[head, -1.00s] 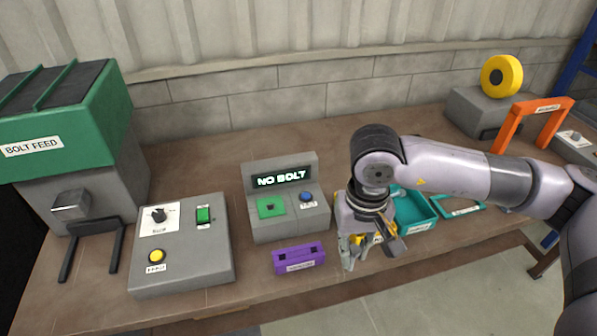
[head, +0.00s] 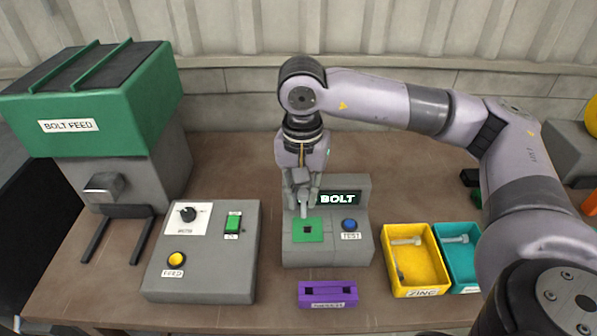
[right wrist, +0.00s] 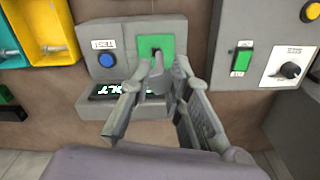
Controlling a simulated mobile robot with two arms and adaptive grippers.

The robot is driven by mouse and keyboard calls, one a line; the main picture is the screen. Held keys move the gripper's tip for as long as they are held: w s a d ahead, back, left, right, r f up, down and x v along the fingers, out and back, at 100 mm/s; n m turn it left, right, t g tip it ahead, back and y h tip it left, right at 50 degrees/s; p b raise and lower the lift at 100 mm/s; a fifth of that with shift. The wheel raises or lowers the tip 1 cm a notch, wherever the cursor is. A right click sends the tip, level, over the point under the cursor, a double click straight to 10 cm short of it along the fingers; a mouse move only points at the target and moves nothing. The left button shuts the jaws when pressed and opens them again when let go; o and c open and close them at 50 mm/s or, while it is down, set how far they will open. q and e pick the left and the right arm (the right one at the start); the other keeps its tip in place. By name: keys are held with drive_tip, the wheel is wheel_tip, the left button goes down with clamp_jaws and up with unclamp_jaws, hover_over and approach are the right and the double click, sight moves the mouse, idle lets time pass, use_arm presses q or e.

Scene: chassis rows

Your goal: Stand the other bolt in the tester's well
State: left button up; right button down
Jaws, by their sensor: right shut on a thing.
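The tester (head: 335,252) is a grey block with a green plate (head: 301,237) that has a dark square well (head: 307,229) in it. My right gripper (head: 303,203) hangs over the back of the green plate, shut on a grey bolt (head: 304,209). The bolt appears just behind the well and above the plate; I cannot tell whether it touches. In the right wrist view the fingers (right wrist: 160,85) are in front of the green plate (right wrist: 154,46), and most of the bolt is hidden. The display (head: 338,198) shows "BOLT", its left part covered by my gripper. My left gripper is out of view.
A blue TEST button (head: 349,225) is right of the well. A purple holder (head: 328,301) lies in front. A yellow zinc bin (head: 418,283) with bolts and a teal bin (head: 466,283) with a bolt stand right. The feeder control box (head: 200,281) is left.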

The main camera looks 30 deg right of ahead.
wheel_tip(320, 180, down, 8)
drive_tip(key=w+d+m+b, duration=0.2)
drive_tip(key=m+b, duration=0.2)
drive_tip(key=b, duration=0.5)
drive_tip(key=shift+d+r+m, duration=0.15)
drive_tip(key=shift+d+m, duration=0.2)
drive_tip(key=shift+m, duration=0.05)
idle(1.1)
drive_tip(key=shift+f+b, duration=0.25)
drive_tip(key=shift+b, duration=0.25)
drive_tip(key=shift+f+b, duration=1.7)
drive_tip(key=shift+f, duration=0.2)
drive_tip(key=c, duration=1.4)
unclamp_jaws()
